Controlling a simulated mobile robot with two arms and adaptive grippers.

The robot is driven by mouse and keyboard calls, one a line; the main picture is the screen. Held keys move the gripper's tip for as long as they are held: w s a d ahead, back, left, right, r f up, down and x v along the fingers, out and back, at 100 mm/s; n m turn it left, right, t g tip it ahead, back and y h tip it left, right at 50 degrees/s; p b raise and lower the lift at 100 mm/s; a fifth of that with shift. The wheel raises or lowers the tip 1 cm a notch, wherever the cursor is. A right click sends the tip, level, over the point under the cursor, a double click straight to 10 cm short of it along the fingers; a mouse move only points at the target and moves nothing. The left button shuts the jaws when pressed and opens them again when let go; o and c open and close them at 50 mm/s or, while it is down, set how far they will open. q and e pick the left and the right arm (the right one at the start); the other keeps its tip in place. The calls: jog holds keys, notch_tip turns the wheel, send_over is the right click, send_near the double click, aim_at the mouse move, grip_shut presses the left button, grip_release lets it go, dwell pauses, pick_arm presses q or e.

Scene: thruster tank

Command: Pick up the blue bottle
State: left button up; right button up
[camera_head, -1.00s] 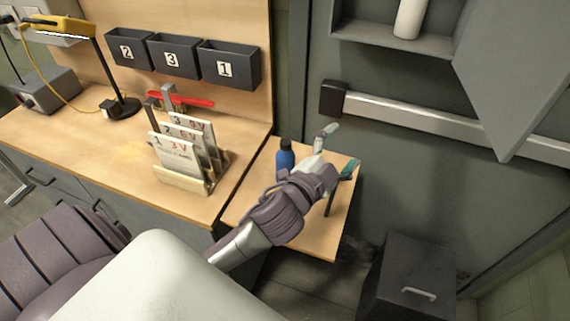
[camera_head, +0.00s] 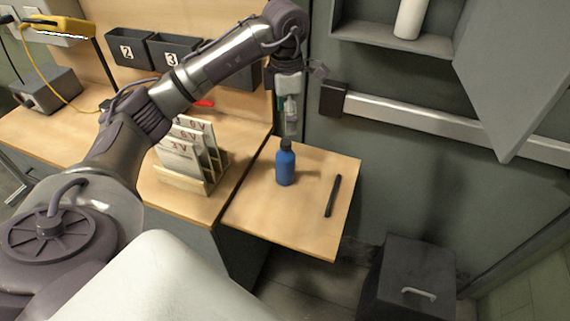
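The blue bottle (camera_head: 286,168) stands upright on the wooden side table (camera_head: 305,235), its dark cap uncovered. My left arm comes in from the left and arches over the workbench. My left gripper (camera_head: 290,125) points down just above the bottle's cap. The fingers overlap in this view, so their opening does not show, and I cannot tell whether they touch the cap. My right gripper is not in view.
A black pen-like stick (camera_head: 333,195) lies on the table right of the bottle. A card rack (camera_head: 190,182) stands on the workbench to the left. A grey shelf (camera_head: 390,38) and a rail (camera_head: 440,115) are on the wall. A dark bin (camera_head: 410,275) stands below.

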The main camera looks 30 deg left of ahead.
aim_at(285, 140)
pick_arm(q)
jog(key=f, duration=0.4)
jog(key=f+p, duration=0.1)
jog(key=f, duration=0.2)
jog(key=shift+a+f, duration=0.2)
jog(key=shift+f, duration=0.2)
jog(key=f+p, duration=0.2)
jog(key=f, duration=0.2)
jog(key=shift+s+d+f+p, duration=0.15)
jog(key=shift+s+f+p, duration=0.15)
jog(key=shift+p, duration=0.1)
jog(key=shift+f, duration=0.5)
jog(key=shift+w, duration=0.1)
jog(key=c, duration=1.4)
jog(key=shift+r, duration=0.15)
